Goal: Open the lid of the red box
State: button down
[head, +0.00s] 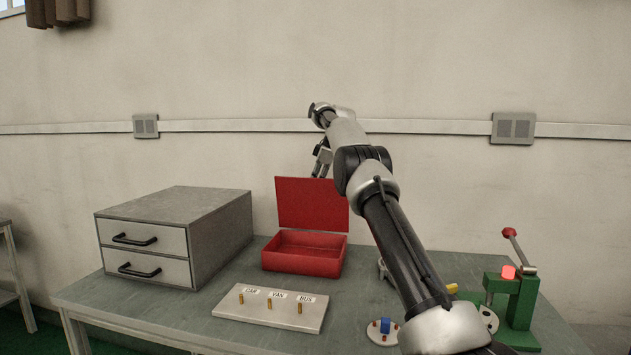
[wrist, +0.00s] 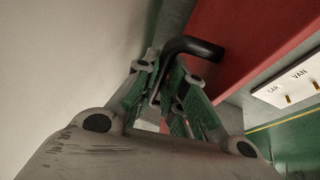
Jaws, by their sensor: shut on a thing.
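The red box (head: 303,262) stands on the bench in the head view, its front facing me. Its red lid (head: 311,203) is raised, standing about upright at the back edge, and the inside of the box shows. My gripper (head: 321,163) is at the top edge of the lid, partly hidden behind it and my arm. In the wrist view, my gripper (wrist: 175,88) is shut on the black lid handle (wrist: 192,47), which sticks out from the red lid (wrist: 232,42). The handle is hidden in the head view.
A grey two-drawer cabinet (head: 176,230) stands left of the box. A labelled plate with pegs (head: 270,308) lies in front. A green press with a red-knobbed lever (head: 518,295) and small parts are at the right. The wall is close behind the lid.

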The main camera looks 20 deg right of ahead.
jog(key=shift+f, duration=0.45)
jog(key=c, duration=1.6)
grip_release()
jog(key=shift+f, duration=0.1)
jog(key=shift+o, duration=0.2)
jog(key=shift+v, duration=0.95)
jog(key=s+d+r, duration=0.1)
jog(key=s+d, duration=0.5)
jog(key=s, duration=0.5)
jog(key=shift+d+r, duration=0.15)
jog(key=shift+r, duration=0.05)
jog(key=shift+r, duration=0.15)
